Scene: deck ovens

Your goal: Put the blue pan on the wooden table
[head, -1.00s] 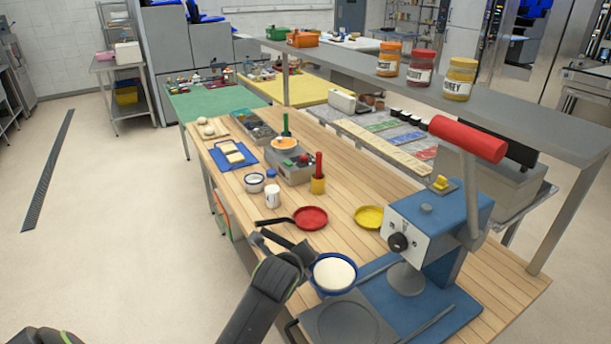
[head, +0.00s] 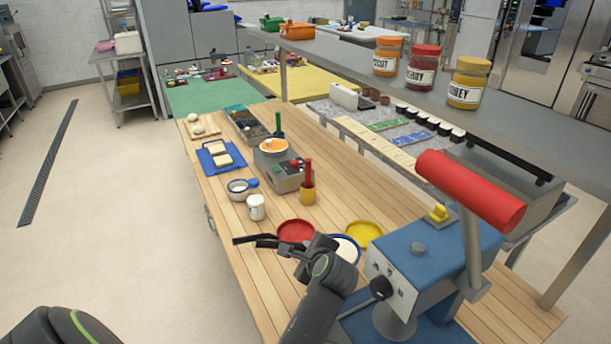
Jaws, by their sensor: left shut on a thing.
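The blue pan (head: 347,246) has a blue rim and a cream inside. It is on or just above the wooden table (head: 262,279), between a red pan (head: 296,229) and a yellow pan (head: 365,233). My left gripper (head: 302,248) is shut on the blue pan at its handle side. My arm hides the pan's near part, so I cannot tell whether its base touches the wood. My right gripper is not in view.
A blue press machine (head: 430,262) with a red handle (head: 470,190) stands close on the right. A white jar (head: 257,207), a small pot (head: 240,188) and a grey appliance (head: 287,178) stand farther back. A shelf with jars (head: 422,70) overhangs at the right.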

